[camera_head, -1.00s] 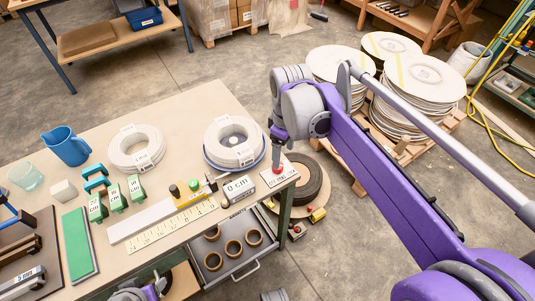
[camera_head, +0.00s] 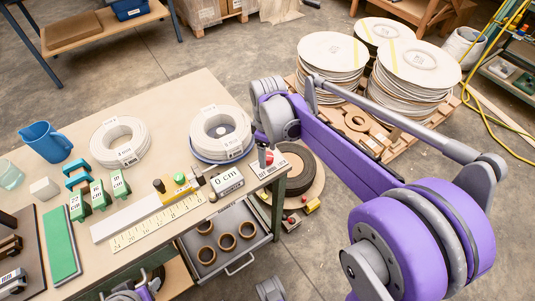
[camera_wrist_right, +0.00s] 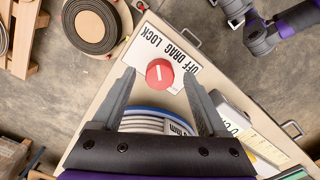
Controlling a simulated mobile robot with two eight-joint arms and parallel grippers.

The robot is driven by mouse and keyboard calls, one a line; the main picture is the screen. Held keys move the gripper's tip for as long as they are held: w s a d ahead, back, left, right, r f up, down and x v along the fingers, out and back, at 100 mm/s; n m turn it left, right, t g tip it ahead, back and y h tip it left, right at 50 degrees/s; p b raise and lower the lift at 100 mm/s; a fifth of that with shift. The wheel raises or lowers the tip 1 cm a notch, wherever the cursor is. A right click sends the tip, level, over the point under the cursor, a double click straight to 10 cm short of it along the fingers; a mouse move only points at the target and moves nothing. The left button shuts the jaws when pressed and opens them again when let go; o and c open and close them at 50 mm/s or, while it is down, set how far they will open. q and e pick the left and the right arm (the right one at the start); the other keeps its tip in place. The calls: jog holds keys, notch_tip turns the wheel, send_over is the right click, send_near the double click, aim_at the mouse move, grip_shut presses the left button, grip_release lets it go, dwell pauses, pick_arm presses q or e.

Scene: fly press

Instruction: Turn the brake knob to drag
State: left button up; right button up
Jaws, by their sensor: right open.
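The red brake knob (camera_wrist_right: 159,73) stands on a white plate lettered OFF DRAG LOCK (camera_wrist_right: 185,62), near the table's corner. Its white line runs roughly up and down in the wrist view. The knob also shows in the head view (camera_head: 269,158). My right gripper (camera_wrist_right: 158,75) is open and empty, one finger on each side of the knob, with gaps between. In the head view my right gripper (camera_head: 262,147) is just above the knob and partly hides the plate.
A white coil (camera_head: 221,129) sits close to the knob. A 0 cm block (camera_head: 228,181) and a ruler (camera_head: 155,222) lie nearby on the table (camera_head: 165,101). An open drawer (camera_head: 236,258) juts out below. Disc stacks (camera_head: 415,65) stand on a floor pallet.

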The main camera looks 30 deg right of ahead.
jog(key=shift+f, duration=0.4)
grip_shut()
jog(key=shift+m, duration=0.3)
jog(key=m+p, duration=0.1)
jog(key=m, duration=0.3)
jog(key=shift+m, duration=2)
jog(key=shift+p, duration=0.3)
